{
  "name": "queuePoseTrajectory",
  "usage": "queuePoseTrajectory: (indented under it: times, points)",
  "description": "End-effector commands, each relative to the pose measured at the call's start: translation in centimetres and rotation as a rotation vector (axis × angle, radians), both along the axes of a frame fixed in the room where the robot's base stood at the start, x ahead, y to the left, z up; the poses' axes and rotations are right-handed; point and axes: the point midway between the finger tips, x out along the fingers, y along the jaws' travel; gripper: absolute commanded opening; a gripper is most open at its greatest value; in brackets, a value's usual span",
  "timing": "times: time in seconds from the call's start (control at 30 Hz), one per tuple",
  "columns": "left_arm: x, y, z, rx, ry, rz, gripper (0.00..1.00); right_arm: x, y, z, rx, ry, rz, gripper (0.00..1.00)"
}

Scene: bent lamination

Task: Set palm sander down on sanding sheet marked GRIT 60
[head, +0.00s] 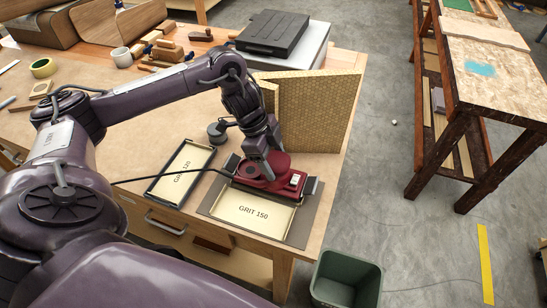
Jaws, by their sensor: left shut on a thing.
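A dark red palm sander (265,177) with a black cord is in my left gripper (268,160), which is shut on it from above. My right gripper is not in view.
A tan textured board (315,110) stands behind the sander. A green bin (345,280) is on the floor at the front. Clamps, a mug (122,57) and tape (43,68) lie farther back.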

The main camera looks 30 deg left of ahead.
Motion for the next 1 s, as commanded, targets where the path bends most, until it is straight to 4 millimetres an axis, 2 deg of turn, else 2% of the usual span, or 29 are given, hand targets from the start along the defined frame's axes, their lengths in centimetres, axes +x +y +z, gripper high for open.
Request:
queuePoseTrajectory:
  times: [1.0]
  points:
    - [0.2,-0.1,-1.1,-0.003,-0.006,0.001,0.27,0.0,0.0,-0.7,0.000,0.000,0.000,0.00]
